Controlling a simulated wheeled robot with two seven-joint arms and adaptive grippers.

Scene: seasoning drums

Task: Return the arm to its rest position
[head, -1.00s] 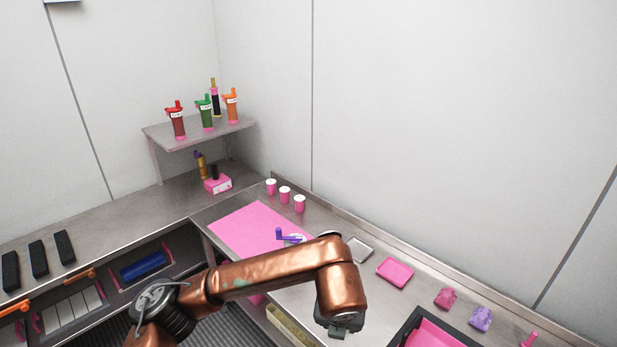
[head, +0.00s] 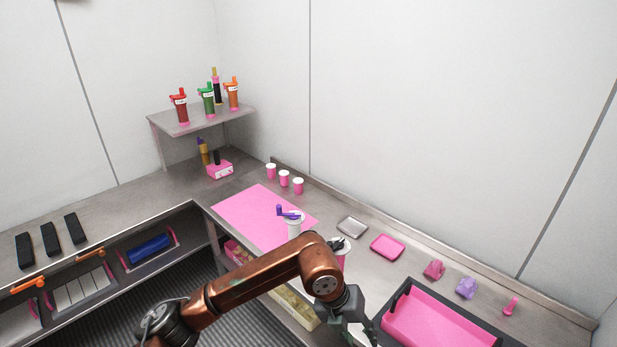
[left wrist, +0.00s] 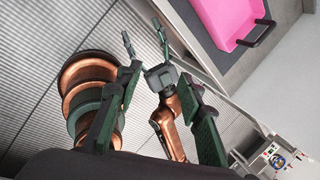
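My left arm (head: 250,275) comes in from the bottom left of the head view, a copper arm bent at the elbow. Its dark gripper (head: 358,335) points down at the bottom edge, partly cut off, in front of the counter's edge. In the left wrist view, its two dark green fingers (left wrist: 156,74) stand apart with nothing held between them. Beyond them, what looks like my right gripper (left wrist: 145,40) shows two spread fingers over the grey ribbed floor. The right gripper is not in the head view.
A white drum with a purple handle (head: 293,228) stands at the pink mat (head: 245,215). A pink container with a dark top (head: 341,262) is partly behind my arm. A black-handled pink tray (head: 440,325) lies right of the gripper. Shakers stand on the shelf (head: 185,126).

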